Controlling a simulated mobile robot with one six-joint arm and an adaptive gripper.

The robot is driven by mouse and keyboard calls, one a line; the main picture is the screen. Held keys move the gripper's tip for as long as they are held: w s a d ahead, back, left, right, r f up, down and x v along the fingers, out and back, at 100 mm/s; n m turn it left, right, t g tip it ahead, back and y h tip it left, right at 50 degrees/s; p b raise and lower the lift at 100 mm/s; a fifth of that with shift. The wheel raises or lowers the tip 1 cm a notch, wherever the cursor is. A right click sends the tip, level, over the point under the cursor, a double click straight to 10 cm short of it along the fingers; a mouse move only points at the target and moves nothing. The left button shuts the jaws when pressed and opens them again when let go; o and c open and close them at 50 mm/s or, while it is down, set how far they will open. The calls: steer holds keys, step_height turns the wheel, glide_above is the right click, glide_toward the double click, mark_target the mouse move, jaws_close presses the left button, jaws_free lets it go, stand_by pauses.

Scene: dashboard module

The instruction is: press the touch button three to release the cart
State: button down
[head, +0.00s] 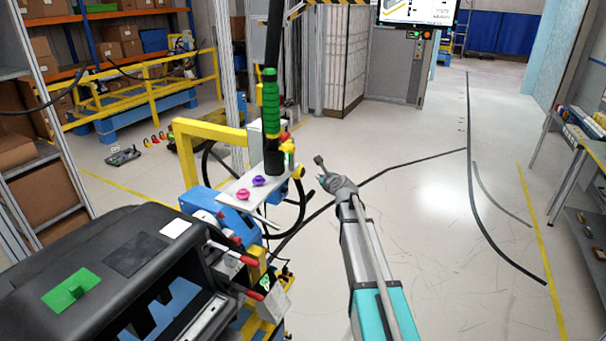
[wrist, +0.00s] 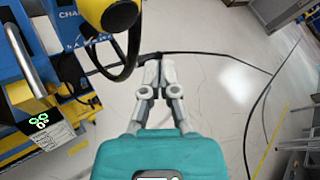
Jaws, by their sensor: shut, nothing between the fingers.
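A box with green-lit marks (wrist: 40,120) sits at the left of the wrist view, on the blue and yellow cart frame. A similar green-lit face (head: 265,283) shows low on the cart in the head view. I cannot read a number on either, so I cannot tell which is touch button three. My gripper (wrist: 156,68) is shut and empty, pointing over open floor to the right of the cart. In the head view my gripper (head: 323,180) is right of the cart's plate, apart from it.
A plate (head: 232,192) with a pink knob (head: 243,194) and a purple knob (head: 258,181) stands by a green-gripped post (head: 271,100). A black dashboard module (head: 130,265) is at lower left. Dark cables loop beside the cart.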

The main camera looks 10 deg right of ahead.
steer(key=shift+s+d, duration=0.4)
steer(key=shift+d, duration=0.1)
stand_by(0.4)
steer(key=s+a+f+n+g+b, duration=0.1)
steer(key=s+a+f+n+g, duration=0.1)
steer(key=s+a+f+n, duration=0.25)
steer(key=s+a+f+n+g+y, duration=0.1)
steer(key=s+f+n+g, duration=0.2)
steer(key=s+n, duration=0.4)
steer(key=s+a+f+n+g+b, duration=0.1)
steer(key=s+a+f+n+g, duration=0.2)
steer(key=s, duration=0.4)
steer(key=s+f+n+g+h+b, duration=0.1)
steer(key=s+f+n+g+h, duration=0.1)
steer(key=s+n, duration=0.5)
steer(key=s+d+f+n+g+h+b, duration=0.1)
steer(key=s+f+n+g, duration=0.3)
steer(key=s, duration=1)
steer(key=n, duration=0.3)
steer(key=shift+d+f+h, duration=0.15)
steer(key=shift+f+h, duration=0.2)
steer(key=shift+h, duration=0.05)
steer(key=shift+w, duration=0.1)
